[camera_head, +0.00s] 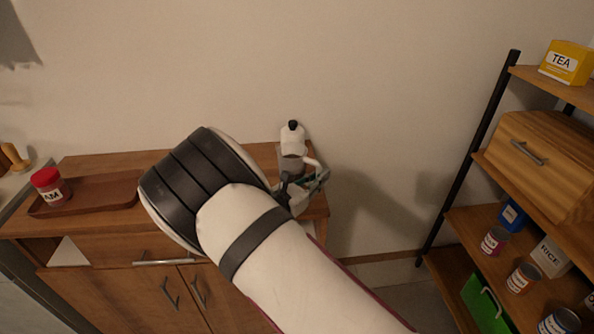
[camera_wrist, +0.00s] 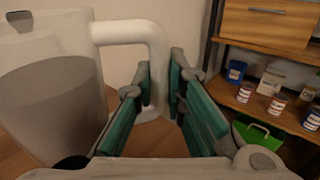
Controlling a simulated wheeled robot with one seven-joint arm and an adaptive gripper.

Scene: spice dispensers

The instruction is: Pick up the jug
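The jug stands at the right end of the wooden cabinet top. In the head view the jug (camera_head: 292,143) has a pale upper part, a black knob on top, a greyish lower part and a white handle on its right side. In the wrist view the jug (camera_wrist: 55,95) fills the left, with grey showing inside and its white handle (camera_wrist: 140,33) curving right and down. My gripper (camera_wrist: 165,90) is open at the handle. The handle's lower part shows between and behind the green-padded fingers. I cannot tell whether they touch it. My arm hides part of the cabinet top.
A brown tray (camera_head: 108,200) with a red-lidded jar (camera_head: 50,187) lies on the cabinet's left side. A wooden shelf (camera_head: 462,222) at the right holds several cans, a rice box (camera_head: 551,257), a wooden box (camera_head: 543,160) and a yellow tea box (camera_head: 566,62). The wall is close behind the jug.

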